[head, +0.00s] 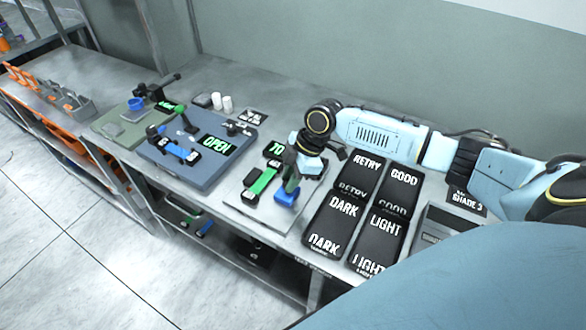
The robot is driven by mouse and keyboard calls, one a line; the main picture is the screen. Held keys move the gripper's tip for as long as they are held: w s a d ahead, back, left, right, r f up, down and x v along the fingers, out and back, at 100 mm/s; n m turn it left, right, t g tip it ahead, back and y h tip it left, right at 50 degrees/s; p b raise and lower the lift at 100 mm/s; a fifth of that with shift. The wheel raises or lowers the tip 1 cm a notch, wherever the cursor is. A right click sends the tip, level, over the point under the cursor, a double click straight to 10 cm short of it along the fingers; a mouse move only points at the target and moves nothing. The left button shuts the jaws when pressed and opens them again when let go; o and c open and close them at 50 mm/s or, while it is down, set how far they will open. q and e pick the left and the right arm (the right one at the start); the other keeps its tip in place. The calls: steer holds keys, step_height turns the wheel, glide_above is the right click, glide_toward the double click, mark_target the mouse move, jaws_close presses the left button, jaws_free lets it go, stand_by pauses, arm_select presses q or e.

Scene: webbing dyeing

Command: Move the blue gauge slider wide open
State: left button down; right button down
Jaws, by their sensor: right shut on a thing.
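A grey plate (255,215) in the middle of the bench carries a green-and-black strip (262,182) and a blue block (287,197), which looks like the slider. A lit green display (274,149) reading "TO" stands at its back. My right gripper (290,182) points down over this plate, its dark fingers shut at the top of the blue block. The fingers hide part of the grip. To the left, a blue panel (190,178) holds a blue-and-black strip (181,152) and a display (216,144) reading "OPEN". My left gripper is out of view.
Black tiles, "RETRY" (365,165), "GOOD" (403,178), "DARK" (343,207) and "LIGHT" (385,225), lie right of the plate, close under my right arm. A green panel (120,125) and orange-and-grey racks (65,98) stand far left.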

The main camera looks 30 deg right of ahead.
steer(key=shift+d, duration=0.1)
steer(key=c, duration=1.2)
jaws_free()
steer(key=shift+s, duration=0.2)
steer(key=v, duration=1.3)
steer(key=shift+r, duration=0.2)
